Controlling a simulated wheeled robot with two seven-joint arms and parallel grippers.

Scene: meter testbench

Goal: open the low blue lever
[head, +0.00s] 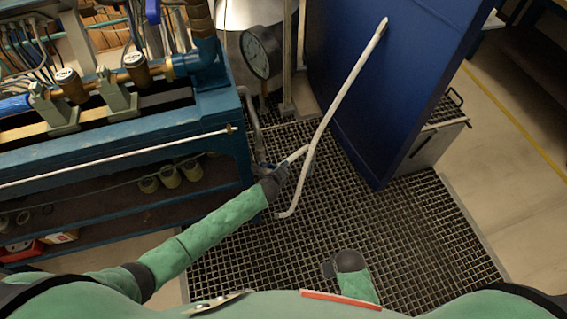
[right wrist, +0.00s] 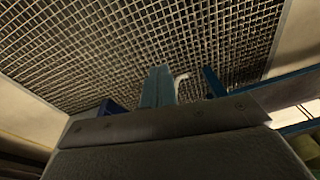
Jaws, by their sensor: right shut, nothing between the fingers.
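A small blue part (head: 263,166), possibly the low blue lever, shows at the bottom of the grey pipe beside the bench's right end. It is small and partly covered. My left gripper (head: 284,171) is right next to it, near the white hose. Its fingers are too small and covered to show whether they are open or whether they touch the lever. My right gripper (head: 329,269) is shut and empty, low over the floor grating and well apart from the lever. In the right wrist view a grey body fills the bottom, and I cannot make out the lever.
A blue bench (head: 120,157) with pipes stands on the left. A pressure gauge (head: 261,52) rises behind the lever area. A large blue panel (head: 390,75) stands on the right, with the white hose (head: 340,95) in front. The floor grating (head: 420,235) is clear at lower right.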

